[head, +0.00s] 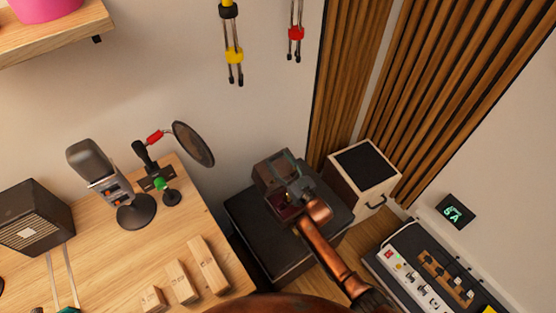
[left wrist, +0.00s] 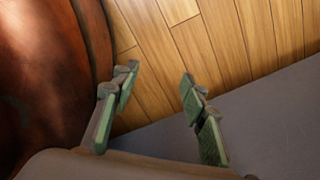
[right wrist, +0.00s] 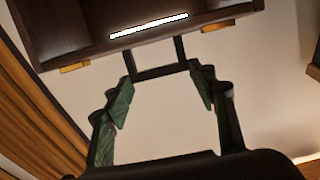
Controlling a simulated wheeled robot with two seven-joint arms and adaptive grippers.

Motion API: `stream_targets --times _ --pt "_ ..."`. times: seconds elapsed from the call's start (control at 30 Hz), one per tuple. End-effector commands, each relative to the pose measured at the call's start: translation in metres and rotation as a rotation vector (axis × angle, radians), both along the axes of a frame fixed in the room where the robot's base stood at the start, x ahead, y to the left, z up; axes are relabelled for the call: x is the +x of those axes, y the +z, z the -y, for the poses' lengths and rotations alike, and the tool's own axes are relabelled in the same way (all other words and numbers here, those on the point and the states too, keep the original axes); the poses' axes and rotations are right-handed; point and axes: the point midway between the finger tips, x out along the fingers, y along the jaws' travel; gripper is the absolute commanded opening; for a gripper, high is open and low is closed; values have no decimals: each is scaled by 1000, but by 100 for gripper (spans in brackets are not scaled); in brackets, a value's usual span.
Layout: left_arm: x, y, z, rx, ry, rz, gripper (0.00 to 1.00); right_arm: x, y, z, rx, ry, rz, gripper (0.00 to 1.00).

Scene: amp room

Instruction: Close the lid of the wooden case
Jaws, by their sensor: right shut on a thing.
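The wooden case (head: 275,169) is a small dark brown box with its lid raised. It stands on a black cabinet and shows a dark reddish inside. My right gripper (head: 287,181) is at the case, coming in from below. In the right wrist view the dark case (right wrist: 75,28) fills the top, and a dark handle-like loop (right wrist: 160,72) spans between the fingertips of my right gripper (right wrist: 163,87). The gripper is shut on this loop; the exact contact is hard to see. My left gripper (left wrist: 160,85) is open and empty, above a wooden floor, outside the head view.
The black cabinet (head: 245,216) bears the case. A cream speaker-like box (head: 338,188) stands close behind it to the right. A mixer (head: 430,275) is at the lower right. The wooden desk (head: 95,255) at left holds a microphone (head: 95,175) and several wooden blocks.

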Motion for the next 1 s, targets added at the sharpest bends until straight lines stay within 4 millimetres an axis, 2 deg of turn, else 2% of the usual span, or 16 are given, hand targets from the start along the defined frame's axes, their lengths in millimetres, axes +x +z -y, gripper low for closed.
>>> stream_targets --times 0.03,0.27,0.3,0.53,0.83,1.0 --pt "0 0 0 0 0 0 40 -1 -7 2 -7 -3 -11 8" --pt "0 -1 0 0 0 0 40 -1 -9 2 -8 -4 -15 8" --pt "0 -1 0 0 0 0 40 -1 -10 2 -8 -4 -15 53" --pt "1 -1 1 -1 0 1 40 -1 -6 1 -5 -2 -10 69" --pt "0 0 0 0 0 0 40 -1 -4 1 -3 -2 -7 70" --pt "0 0 0 0 0 0 40 -14 -7 11 -5 -2 -8 70"
